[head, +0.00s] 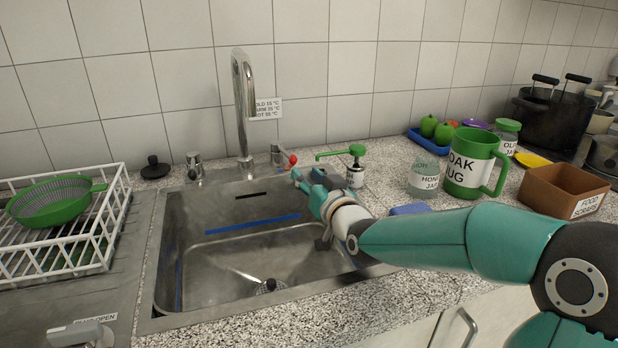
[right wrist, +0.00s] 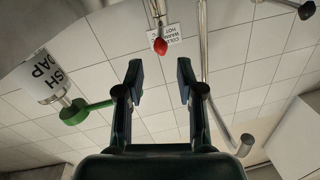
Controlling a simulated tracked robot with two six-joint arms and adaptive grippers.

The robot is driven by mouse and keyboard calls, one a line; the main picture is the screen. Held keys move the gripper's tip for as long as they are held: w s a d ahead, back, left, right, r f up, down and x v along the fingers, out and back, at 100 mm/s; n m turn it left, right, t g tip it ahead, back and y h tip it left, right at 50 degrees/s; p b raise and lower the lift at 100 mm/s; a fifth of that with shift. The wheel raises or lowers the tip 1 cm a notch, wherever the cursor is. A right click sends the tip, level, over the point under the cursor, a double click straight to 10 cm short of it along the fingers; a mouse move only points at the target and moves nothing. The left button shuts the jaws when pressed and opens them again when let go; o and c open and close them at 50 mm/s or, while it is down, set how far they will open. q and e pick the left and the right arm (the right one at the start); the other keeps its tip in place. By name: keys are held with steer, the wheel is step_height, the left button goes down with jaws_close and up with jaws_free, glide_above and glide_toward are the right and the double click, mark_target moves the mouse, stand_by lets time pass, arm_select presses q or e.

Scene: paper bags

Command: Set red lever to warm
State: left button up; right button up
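The red lever (head: 293,159) is a red-tipped handle on a small metal valve (head: 277,154) at the back rim of the sink, right of the tall tap (head: 242,110). Its red tip also shows in the right wrist view (right wrist: 160,46), between and beyond the fingertips. A wall label (head: 267,108) lists cold, warm and hot temperatures; it is partly behind the tap. My right gripper (head: 301,177) is open and empty, just in front of and below the red tip, with a gap between them. The open fingers show in the right wrist view (right wrist: 159,72). My left gripper is not in view.
A dish soap bottle with a green pump (head: 355,168) stands close to the right of my gripper. The sink (head: 225,265) lies below. A honey jar (head: 424,178) and green mug (head: 471,165) stand at right. A dish rack (head: 115,190) is at left.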

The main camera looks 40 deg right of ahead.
mark_target(284, 151)
steer(key=c, duration=0.4)
steer(key=shift+w+a+r+n, duration=0.15)
steer(key=shift+w+a+n, duration=0.05)
steer(key=shift+a+n, duration=0.1)
steer(key=shift+c, duration=1.4)
steer(key=w+a+n+p, duration=0.1)
steer(key=w+a+r+n+p, duration=0.1)
steer(key=n+p, duration=0.1)
steer(key=shift+a+n+h, duration=0.15)
steer(key=shift+n+h, duration=0.15)
steer(key=shift+h, duration=0.1)
jaws_close()
steer(key=a+n+g+h+p, duration=0.1)
steer(key=a+n+h+p, duration=0.4)
steer(key=n, duration=0.6)
steer(key=w+d+y+p, duration=0.1)
steer(key=w+d+p, duration=0.1)
steer(key=w+d, duration=0.4)
steer(key=shift+d+f, duration=0.4)
steer(key=shift+d, duration=0.4)
